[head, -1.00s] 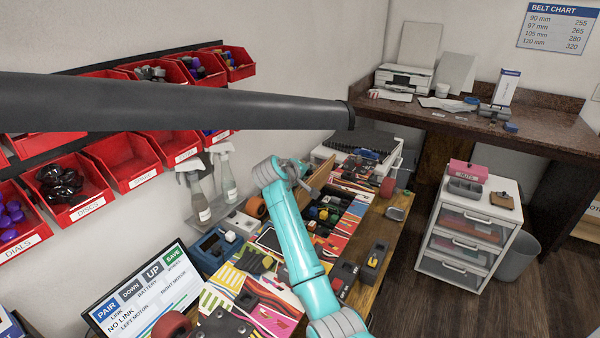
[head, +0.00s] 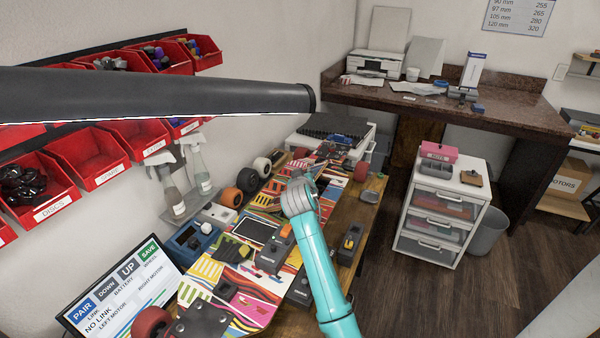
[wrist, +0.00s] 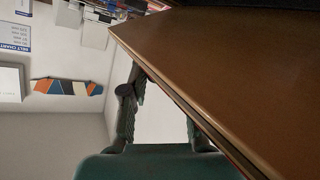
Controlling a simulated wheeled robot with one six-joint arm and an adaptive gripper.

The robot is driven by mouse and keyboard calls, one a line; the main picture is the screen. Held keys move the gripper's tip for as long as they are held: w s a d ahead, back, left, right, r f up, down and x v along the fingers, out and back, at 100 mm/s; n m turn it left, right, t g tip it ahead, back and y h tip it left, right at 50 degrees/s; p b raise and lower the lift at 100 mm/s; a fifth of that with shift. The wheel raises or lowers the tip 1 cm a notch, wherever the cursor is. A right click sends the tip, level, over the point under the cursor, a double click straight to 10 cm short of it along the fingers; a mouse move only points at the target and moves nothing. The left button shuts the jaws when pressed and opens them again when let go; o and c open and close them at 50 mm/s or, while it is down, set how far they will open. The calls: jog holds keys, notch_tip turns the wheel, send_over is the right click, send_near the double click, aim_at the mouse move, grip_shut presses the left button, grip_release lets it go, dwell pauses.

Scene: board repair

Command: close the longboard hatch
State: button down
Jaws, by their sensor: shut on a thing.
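The longboard (head: 240,290) lies along the bench with a bright striped deck in the head view. The right fingertip is mostly hidden behind the panel.
A grey and orange box (head: 275,250) sits on the deck near my arm, and a yellow-and-black tool (head: 350,240) lies right of it. Wheels (head: 247,180) and spray bottles (head: 200,168) stand along the wall side. A monitor (head: 125,290) is at the front left.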

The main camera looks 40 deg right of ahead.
jog(key=shift+s+f, duration=0.15)
jog(key=shift+f, duration=0.15)
jog(key=c, duration=0.9)
grip_release()
jog(key=shift+r, duration=0.1)
jog(key=v, duration=1.2)
